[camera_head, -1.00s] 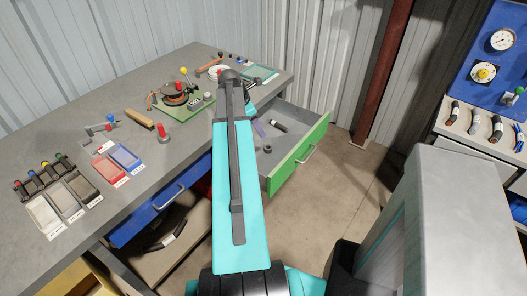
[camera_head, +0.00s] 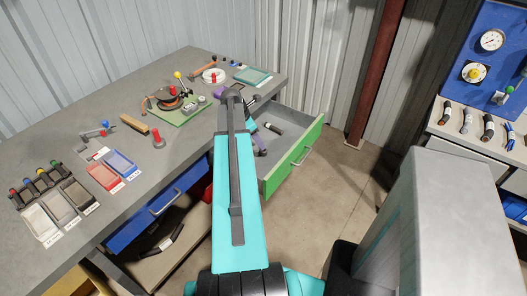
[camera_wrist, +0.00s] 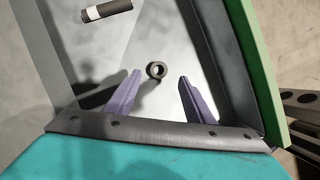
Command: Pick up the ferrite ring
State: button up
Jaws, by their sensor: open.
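The ferrite ring (camera_wrist: 156,70) is a small dark ring on the pale floor of the open green-fronted drawer (camera_head: 299,157). In the wrist view it lies a little beyond the fingertips and roughly between their lines, with clear floor around it. My gripper (camera_wrist: 159,82) is open and empty, its two purple fingers reaching into the drawer, apart from the ring. In the head view my arm reaches over the drawer, and I cannot make out the ring for certain there.
A dark cylinder with a white label (camera_wrist: 105,10) lies in the drawer beyond the ring. The green drawer front (camera_wrist: 252,60) stands close to the right finger. The workbench (camera_head: 75,135) holds several trays, tools and a green-based device (camera_head: 180,112).

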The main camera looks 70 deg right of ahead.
jog(key=shift+x, duration=1.1)
jog(key=shift+f, duration=0.1)
jog(key=shift+p+x, duration=1)
jog(key=shift+x, duration=1.5)
jog(key=c, duration=1.1)
jog(key=shift+o, duration=0.2)
notch_tip(320, 180, up, 10)
jog(key=b, duration=0.2)
